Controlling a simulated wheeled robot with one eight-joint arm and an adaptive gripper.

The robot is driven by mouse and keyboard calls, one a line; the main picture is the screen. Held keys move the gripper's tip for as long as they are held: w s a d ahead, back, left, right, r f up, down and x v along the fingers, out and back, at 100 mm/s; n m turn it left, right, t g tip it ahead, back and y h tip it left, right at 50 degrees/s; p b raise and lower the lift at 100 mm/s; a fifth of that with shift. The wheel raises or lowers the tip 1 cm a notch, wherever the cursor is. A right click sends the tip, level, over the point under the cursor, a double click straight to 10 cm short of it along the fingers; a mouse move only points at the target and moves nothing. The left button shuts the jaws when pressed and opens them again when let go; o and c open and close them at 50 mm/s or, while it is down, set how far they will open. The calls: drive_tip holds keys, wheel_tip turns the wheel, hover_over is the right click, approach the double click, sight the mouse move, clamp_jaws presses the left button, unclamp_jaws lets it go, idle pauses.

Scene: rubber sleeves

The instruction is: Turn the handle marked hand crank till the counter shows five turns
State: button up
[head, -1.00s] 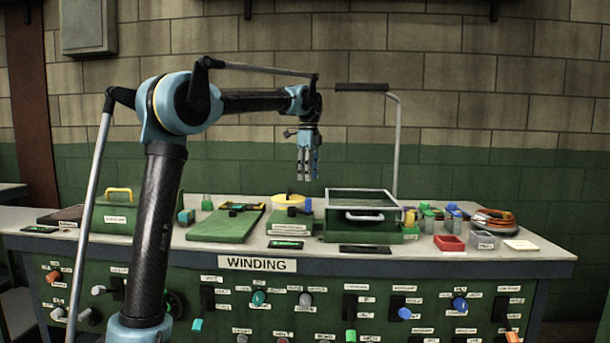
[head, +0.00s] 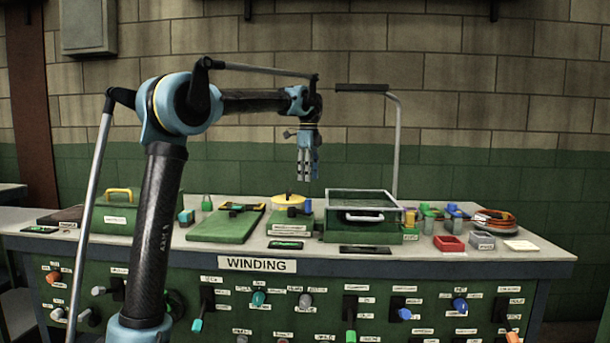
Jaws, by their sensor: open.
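My gripper (head: 308,177) hangs fingers down above the bench, open and empty, with a clear gap below it. Just below and left of it in the picture stands a small green box (head: 290,218) with a yellow disc (head: 288,201) and a dark knob on top. Its front label is too small to read for certain, so I cannot be sure that it is the hand crank. A dark counter-like display (head: 286,245) with green marks lies in front of it; its number is unreadable.
The bench (head: 480,255) is marked WINDING. A green tray box (head: 362,225) with a handle stands right of the small box, a green board (head: 225,228) left. Red (head: 449,243) and grey bins stand farther right. Levers and knobs cover the front panel.

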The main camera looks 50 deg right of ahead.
idle(0.7)
drive_tip(key=o, duration=0.6)
drive_tip(key=shift+a+r, duration=0.2)
drive_tip(key=o, duration=0.8)
drive_tip(key=shift+n, duration=0.5)
drive_tip(key=a+r, duration=0.3)
drive_tip(key=shift+s+a+r, duration=0.1)
drive_tip(key=shift+s+a, duration=0.1)
drive_tip(key=shift+c, duration=0.2)
drive_tip(key=s+a+r+n, duration=0.2)
drive_tip(key=a+r+n, duration=0.1)
drive_tip(key=a+r, duration=0.6)
wheel_tip(320, 180, down, 11)
drive_tip(key=a, duration=0.1)
drive_tip(key=shift+w+a, duration=0.2)
drive_tip(key=shift+r, duration=0.15)
wheel_tip(320, 180, up, 10)
